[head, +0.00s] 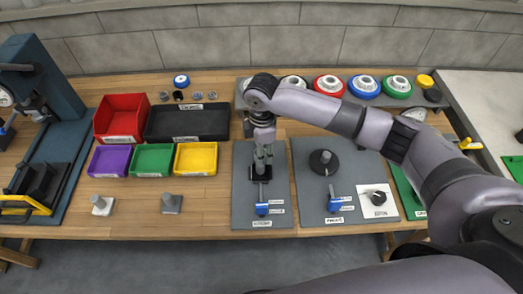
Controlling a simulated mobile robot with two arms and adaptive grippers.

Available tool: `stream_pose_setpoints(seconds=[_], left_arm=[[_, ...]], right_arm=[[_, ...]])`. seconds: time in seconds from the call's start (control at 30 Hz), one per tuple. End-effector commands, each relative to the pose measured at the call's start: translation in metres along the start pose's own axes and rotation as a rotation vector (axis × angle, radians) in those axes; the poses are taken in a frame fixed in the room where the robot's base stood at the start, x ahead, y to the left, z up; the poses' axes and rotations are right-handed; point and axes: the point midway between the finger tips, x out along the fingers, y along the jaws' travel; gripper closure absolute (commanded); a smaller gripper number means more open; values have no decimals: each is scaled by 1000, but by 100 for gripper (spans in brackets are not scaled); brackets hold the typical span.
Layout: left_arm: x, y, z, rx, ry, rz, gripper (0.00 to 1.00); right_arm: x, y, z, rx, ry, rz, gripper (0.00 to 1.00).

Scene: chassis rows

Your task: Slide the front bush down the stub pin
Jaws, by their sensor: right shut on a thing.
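My right gripper (262,168) points down over the left grey plate (243,212), shut on a small part between its fingertips. The part sits at the black fixture (259,188) and looks like the front bush, but the fingers hide most of it. The stub pin under it is hidden too, so I cannot tell how far down the bush sits. A blue clamp (262,209) stands in front of the fixture. My left gripper is not in view.
A second grey plate (312,188) to the right carries a black disc with a post (323,161) and a blue clamp (335,204). Red (121,118), black, purple, green and yellow bins stand left. Coloured wheels (329,85) line the back.

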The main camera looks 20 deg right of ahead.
Motion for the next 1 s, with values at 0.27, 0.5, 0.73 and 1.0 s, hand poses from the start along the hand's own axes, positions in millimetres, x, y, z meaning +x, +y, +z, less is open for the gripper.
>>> stream_pose_setpoints(seconds=[0.27,0.5,0.73,1.0], left_arm=[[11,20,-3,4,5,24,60],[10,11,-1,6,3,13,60],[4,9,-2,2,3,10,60],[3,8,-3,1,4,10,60]], right_arm=[[8,0,0,0,1,1,99],[8,0,0,0,1,1,99],[9,0,0,1,1,0,99],[12,0,0,0,2,1,99]])
